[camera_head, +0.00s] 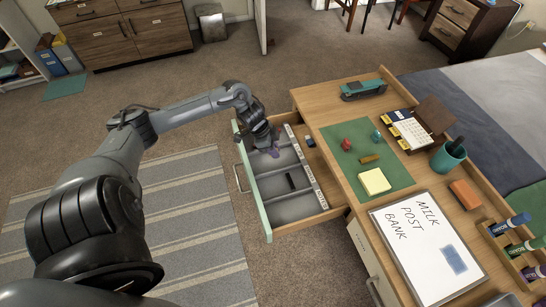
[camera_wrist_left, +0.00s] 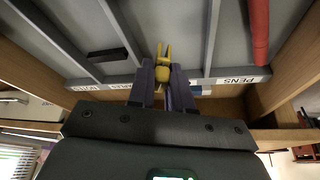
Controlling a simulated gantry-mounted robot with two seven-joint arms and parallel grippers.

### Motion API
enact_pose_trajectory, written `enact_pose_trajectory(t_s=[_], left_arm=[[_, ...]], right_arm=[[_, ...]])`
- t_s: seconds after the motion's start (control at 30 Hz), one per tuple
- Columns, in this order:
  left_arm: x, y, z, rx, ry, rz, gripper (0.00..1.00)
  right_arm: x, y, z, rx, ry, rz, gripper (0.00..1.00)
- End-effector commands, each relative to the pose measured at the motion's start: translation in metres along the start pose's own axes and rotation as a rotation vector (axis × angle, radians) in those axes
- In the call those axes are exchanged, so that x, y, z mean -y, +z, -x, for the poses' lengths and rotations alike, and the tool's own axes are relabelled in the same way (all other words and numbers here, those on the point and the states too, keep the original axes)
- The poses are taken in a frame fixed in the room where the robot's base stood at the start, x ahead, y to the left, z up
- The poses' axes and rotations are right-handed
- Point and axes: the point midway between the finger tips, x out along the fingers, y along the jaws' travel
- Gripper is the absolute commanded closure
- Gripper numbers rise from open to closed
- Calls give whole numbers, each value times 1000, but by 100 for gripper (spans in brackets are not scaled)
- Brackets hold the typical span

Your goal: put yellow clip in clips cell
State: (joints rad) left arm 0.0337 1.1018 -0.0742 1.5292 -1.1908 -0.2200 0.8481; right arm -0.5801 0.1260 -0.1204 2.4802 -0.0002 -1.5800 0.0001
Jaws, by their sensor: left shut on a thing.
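My left gripper (camera_head: 273,152) reaches down over the far part of the open drawer (camera_head: 245,190). In the left wrist view its purple fingers (camera_wrist_left: 163,90) are shut on a yellow clip (camera_wrist_left: 163,68), whose two prongs point away from the gripper. The clip is in front of the cell between the PENS cell (camera_wrist_left: 236,45) and the cell with a black item (camera_wrist_left: 107,55). That middle cell's label is hidden behind the fingers. I cannot tell whether the clip touches the cell floor. The clip is hardly visible in the head view. My right gripper is not in view.
Grey dividers (camera_wrist_left: 211,35) separate the drawer cells. A red pen (camera_wrist_left: 258,30) lies in the PENS cell. The desk beside the drawer holds a green blotter (camera_head: 392,178), sticky notes (camera_head: 374,182), a teal stapler (camera_head: 363,89), a pen cup (camera_head: 447,158) and a whiteboard (camera_head: 415,270).

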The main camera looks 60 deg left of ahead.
Motion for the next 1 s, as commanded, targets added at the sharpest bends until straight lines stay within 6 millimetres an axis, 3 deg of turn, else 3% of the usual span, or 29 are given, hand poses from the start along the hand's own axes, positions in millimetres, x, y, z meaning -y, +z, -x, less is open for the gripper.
enact_pose_trajectory(t_s=[0.2, 0.5, 0.93, 0.97, 1.0], left_arm=[[3, 7, -5, -1, 0, 1, 100], [2, 19, -37, -2, 1, 1, 100], [3, 20, -41, -2, 0, 1, 100], [3, 20, -41, -2, 0, 1, 78], [3, 20, -40, -2, 0, 1, 72]], right_arm=[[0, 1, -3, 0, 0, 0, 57], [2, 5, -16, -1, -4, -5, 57], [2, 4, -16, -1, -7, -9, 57], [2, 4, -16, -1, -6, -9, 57], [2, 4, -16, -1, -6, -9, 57]])
